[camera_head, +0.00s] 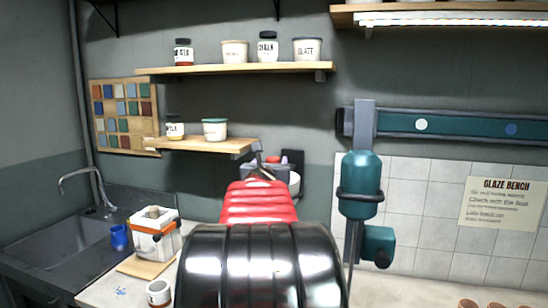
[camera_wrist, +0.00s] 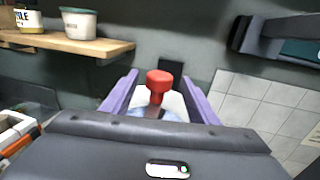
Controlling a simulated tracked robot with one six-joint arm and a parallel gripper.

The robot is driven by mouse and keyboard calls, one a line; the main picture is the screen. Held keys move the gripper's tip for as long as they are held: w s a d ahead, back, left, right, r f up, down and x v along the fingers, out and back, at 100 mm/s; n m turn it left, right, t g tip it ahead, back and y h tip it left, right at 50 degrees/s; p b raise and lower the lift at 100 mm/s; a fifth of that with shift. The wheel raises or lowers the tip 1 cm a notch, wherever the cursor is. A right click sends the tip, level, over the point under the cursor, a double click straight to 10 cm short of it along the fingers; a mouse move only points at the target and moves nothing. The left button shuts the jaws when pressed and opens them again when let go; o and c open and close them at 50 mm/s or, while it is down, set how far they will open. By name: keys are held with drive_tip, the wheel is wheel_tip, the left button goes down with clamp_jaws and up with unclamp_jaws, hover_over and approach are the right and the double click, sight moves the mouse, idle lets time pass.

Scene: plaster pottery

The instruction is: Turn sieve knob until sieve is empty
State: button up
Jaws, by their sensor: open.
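A red knob (camera_wrist: 158,80) with a round top on a narrower stem stands in the wrist view, between the two purple fingers of my gripper (camera_wrist: 160,76). The fingers are open, with a gap on each side of the knob. A pale rounded surface (camera_wrist: 177,103), perhaps part of the sieve, shows behind the stem. In the head view my red and black arm hides most of this area. A small red spot (camera_head: 284,159) shows there beyond my gripper (camera_head: 276,168), with a white curved edge (camera_head: 295,184) at its right. The sieve's contents cannot be seen.
A wooden shelf (camera_head: 200,145) with jars is on the wall at the left, also in the wrist view (camera_wrist: 60,42). A teal machine (camera_head: 361,185) hangs from a wall rail at the right. A white and orange box (camera_head: 155,240), a blue cup (camera_head: 119,237) and a sink stand left.

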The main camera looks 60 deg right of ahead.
drive_tip(key=shift+x, duration=4.15)
drive_tip(key=c, duration=0.9)
drive_tip(key=shift+a, duration=0.15)
drive_tip(key=shift+c, duration=0.6)
